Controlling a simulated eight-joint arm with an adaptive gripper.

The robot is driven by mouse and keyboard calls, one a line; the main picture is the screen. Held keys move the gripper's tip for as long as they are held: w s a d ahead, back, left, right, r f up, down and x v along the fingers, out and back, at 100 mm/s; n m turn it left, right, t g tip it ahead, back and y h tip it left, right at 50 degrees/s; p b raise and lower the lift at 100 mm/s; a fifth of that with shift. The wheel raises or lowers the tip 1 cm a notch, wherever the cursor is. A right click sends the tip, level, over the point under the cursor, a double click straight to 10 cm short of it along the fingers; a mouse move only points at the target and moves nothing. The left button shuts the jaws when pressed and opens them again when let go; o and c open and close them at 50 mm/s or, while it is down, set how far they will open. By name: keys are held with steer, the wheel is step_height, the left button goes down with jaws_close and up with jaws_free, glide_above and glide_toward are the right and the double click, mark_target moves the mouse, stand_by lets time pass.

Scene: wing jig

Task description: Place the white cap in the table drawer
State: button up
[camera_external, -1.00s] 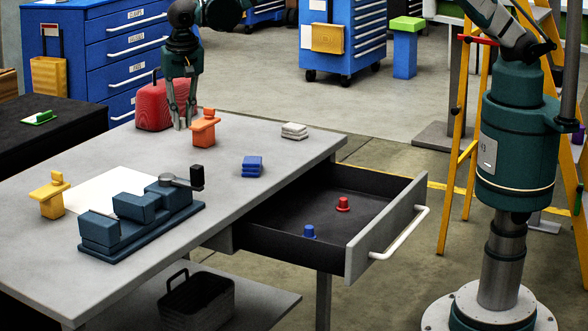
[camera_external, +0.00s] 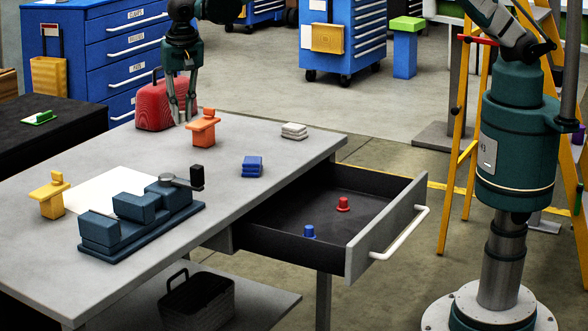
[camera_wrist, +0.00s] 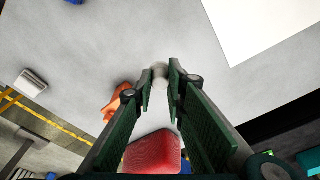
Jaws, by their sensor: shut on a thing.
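My gripper (camera_external: 181,119) is above the far part of the grey table (camera_external: 275,145), just behind and left of the orange figure-like block. In the wrist view my gripper (camera_wrist: 161,72) has its fingers close together around a small pale piece, the white cap (camera_wrist: 160,70), at the tips. In the external view the cap is too small and covered to make out clearly. The table drawer (camera_external: 395,225) is pulled open at the right side. A red cap (camera_external: 343,205) and a blue cap (camera_external: 309,232) stand inside it, apart, with bare dark floor around them.
The orange block (camera_external: 204,130) and a red case (camera_external: 152,113) are close to my gripper. A blue stack (camera_external: 252,166), a pale stack (camera_external: 294,130), a dark blue vise (camera_external: 140,210) and a yellow block (camera_external: 50,195) stand on the table. The right-middle tabletop has free room.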

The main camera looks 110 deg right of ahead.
steer(key=r, duration=0.3)
steer(key=shift+s+a+r, duration=0.15)
steer(key=shift+s+a, duration=0.05)
steer(key=shift+a, duration=0.05)
steer(key=s+a+r+b, duration=0.1)
steer(key=s+a+b, duration=0.2)
steer(key=s+a, duration=0.9)
steer(key=m+b, duration=0.1)
steer(key=b, duration=0.3)
glide_above(326, 222)
step_height(326, 222, down, 19)
steer(key=shift+a, duration=0.45)
steer(key=shift+f, duration=0.1)
steer(key=shift+f, duration=0.15)
steer(key=shift+f+b, duration=0.85)
steer(key=shift+f, duration=2.1)
steer(key=shift+f+b, duration=0.45)
steer(key=shift+f, duration=1.45)
